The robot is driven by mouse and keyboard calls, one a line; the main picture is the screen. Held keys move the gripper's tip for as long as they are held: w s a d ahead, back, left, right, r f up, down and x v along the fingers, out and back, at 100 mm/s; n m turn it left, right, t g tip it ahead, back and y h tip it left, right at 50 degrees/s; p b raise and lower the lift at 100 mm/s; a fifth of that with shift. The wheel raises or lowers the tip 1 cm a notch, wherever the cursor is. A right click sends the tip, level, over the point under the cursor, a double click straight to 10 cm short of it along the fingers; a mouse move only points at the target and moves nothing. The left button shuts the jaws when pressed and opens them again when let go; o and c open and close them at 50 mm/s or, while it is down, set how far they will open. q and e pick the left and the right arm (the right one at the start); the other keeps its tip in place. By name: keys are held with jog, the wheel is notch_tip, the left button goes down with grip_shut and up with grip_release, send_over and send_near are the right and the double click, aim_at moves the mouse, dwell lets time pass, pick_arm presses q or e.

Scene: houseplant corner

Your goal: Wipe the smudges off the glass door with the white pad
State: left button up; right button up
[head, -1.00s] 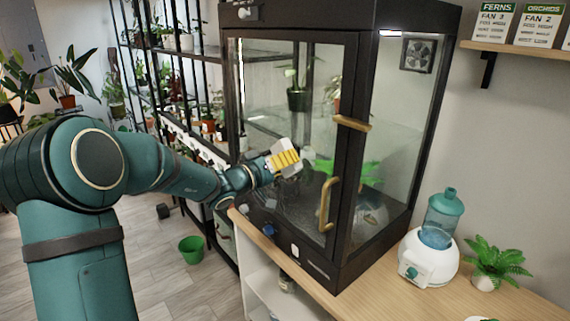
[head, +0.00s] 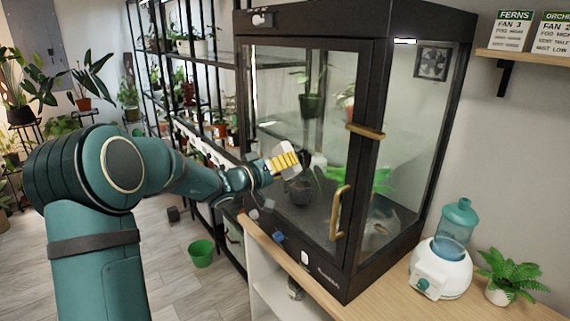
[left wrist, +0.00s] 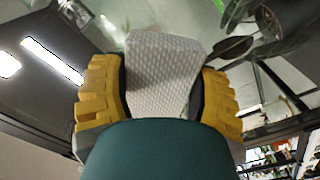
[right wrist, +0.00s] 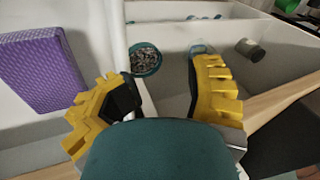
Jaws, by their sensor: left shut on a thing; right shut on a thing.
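My left gripper (head: 284,161) is shut on the white pad (head: 291,150), in front of the glass door (head: 290,120) of the black cabinet, left of its brass handle (head: 339,212). In the left wrist view the textured pad (left wrist: 162,75) sits between the yellow fingers, close to the glass; I cannot tell if it touches. Smudges are hard to tell from reflections. My right gripper (right wrist: 165,85) shows only in the right wrist view, its fingers apart around something whitish that I cannot make out clearly.
A white humidifier with a teal bottle (head: 440,268) and a fern (head: 503,275) stand on the wooden counter (head: 375,300). A green bucket (head: 202,253) is on the floor. A purple pad (right wrist: 42,70) and white shelving (right wrist: 185,30) show in the right wrist view.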

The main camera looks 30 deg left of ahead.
pick_arm(q)
jog(key=shift+f+v, duration=0.2)
jog(key=shift+v, duration=1.15)
jog(key=shift+f+v, duration=0.15)
jog(key=shift+v, duration=1.15)
jog(key=shift+v, duration=1.5)
